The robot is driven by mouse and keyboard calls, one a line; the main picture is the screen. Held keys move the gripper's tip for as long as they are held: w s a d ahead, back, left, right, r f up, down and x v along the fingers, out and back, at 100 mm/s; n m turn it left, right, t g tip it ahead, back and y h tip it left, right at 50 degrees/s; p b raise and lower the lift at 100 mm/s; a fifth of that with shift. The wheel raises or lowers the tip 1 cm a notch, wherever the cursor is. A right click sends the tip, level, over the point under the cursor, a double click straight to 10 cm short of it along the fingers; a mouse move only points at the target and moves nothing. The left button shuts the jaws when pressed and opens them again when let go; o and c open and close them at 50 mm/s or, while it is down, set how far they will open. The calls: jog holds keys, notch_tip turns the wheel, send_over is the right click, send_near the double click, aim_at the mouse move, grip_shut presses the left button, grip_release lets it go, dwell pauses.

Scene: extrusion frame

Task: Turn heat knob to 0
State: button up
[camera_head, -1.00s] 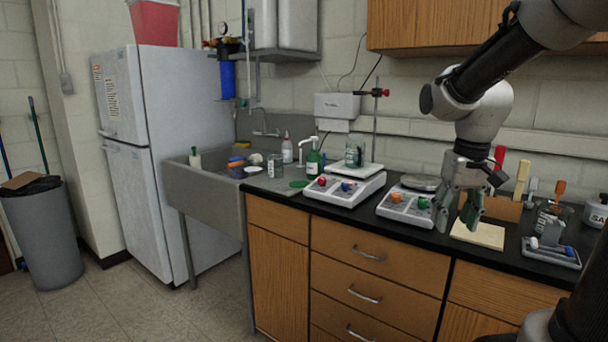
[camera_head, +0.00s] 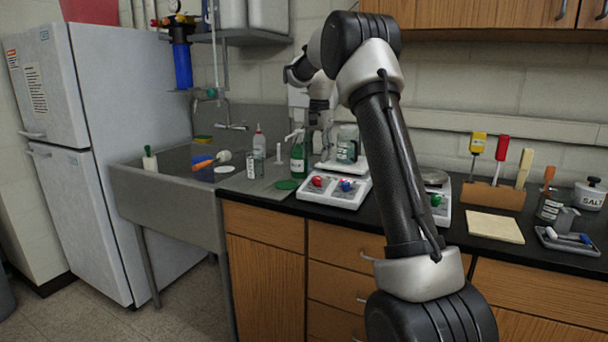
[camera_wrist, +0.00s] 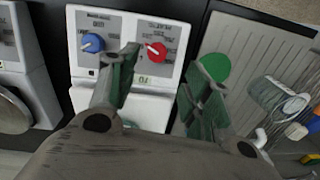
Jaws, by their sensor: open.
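A white hot plate (camera_head: 338,195) stands on the black counter with a red knob (camera_head: 318,181) and a blue knob (camera_head: 346,186) on its front panel. In the wrist view the panel shows the red knob (camera_wrist: 156,50) and the blue knob (camera_wrist: 92,43); the printed labels are too small to read. My gripper (camera_wrist: 165,78) is open and empty, its green fingers apart. The red knob shows near the gap between them, closer to the left finger. In the head view my gripper (camera_head: 321,130) is above the back of the hot plate, partly blurred into the glassware.
A green bottle (camera_head: 298,158) and a beaker (camera_head: 347,145) stand close by. A second hot plate (camera_head: 443,213) is to the right, partly behind my arm. The sink (camera_head: 165,205) is to the left. A tan pad (camera_head: 494,227) lies on the right counter.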

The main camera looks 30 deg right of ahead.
aim_at(316, 177)
jog(key=shift+s, duration=0.2)
jog(key=shift+f+m, duration=0.1)
jog(key=shift+m, duration=0.3)
notch_tip(316, 177, down, 8)
jog(key=shift+w+r, duration=0.1)
jog(key=shift+r, duration=0.1)
jog(key=c, duration=1)
